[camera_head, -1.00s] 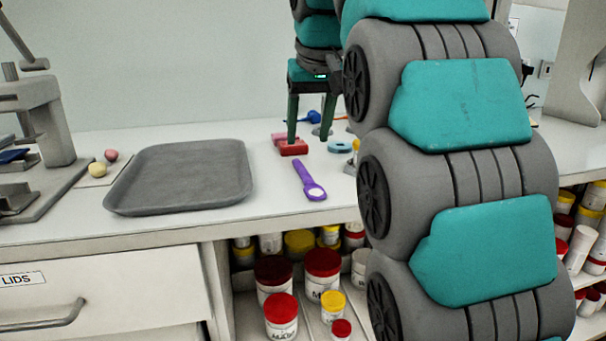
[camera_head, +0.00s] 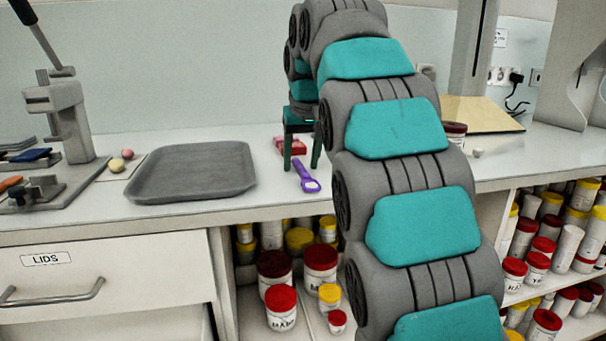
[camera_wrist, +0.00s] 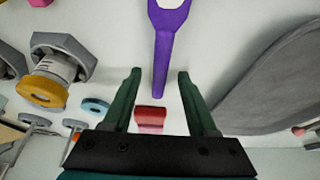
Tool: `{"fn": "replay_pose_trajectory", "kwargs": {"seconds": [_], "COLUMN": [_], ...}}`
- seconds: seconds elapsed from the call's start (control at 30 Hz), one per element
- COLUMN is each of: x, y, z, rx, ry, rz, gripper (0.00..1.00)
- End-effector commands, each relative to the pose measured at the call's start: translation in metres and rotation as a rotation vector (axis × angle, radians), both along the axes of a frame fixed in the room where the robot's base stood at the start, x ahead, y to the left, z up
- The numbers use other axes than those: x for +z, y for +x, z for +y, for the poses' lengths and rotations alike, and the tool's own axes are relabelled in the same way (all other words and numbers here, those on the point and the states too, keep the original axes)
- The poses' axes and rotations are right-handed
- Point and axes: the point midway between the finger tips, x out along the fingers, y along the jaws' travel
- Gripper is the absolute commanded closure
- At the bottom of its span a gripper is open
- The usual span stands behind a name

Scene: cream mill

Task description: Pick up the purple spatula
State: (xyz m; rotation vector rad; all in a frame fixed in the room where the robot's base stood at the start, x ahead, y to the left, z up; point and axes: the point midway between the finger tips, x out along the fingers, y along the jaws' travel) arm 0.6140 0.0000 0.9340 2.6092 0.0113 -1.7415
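The purple spatula (camera_head: 307,179) lies on the white counter, to the right of the grey tray. In the wrist view its purple handle (camera_wrist: 162,66) points toward my gripper, and its wider end is partly cut off at the top edge. My gripper (camera_wrist: 158,75) is open, with one green finger on each side of the handle's end in the picture. Nothing is held between the fingers. In the head view my gripper (camera_head: 302,165) is over the counter at the spatula's handle end. I cannot tell its exact height above the counter.
A red block (camera_wrist: 150,118) lies just beyond the handle's end. The grey tray (camera_head: 192,196) is to the left. In the wrist view a bolt-like part with a yellow ring (camera_wrist: 42,90) and a blue ring (camera_wrist: 95,106) lie to the left. Jars fill the shelves below.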

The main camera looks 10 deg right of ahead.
Motion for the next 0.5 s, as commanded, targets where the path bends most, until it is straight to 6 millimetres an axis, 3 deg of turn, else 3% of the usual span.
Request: {"fn": "replay_pose_trajectory", "kwargs": {"seconds": [0.07,0.5], "x": [0.0001,0.0001], "y": [-0.0001,-0.0003], "z": [0.0,0.0001], "rx": [0.0,0.0], "ry": [0.0,0.0], "rz": [0.0,0.0], "gripper": [0.51,1.0]}}
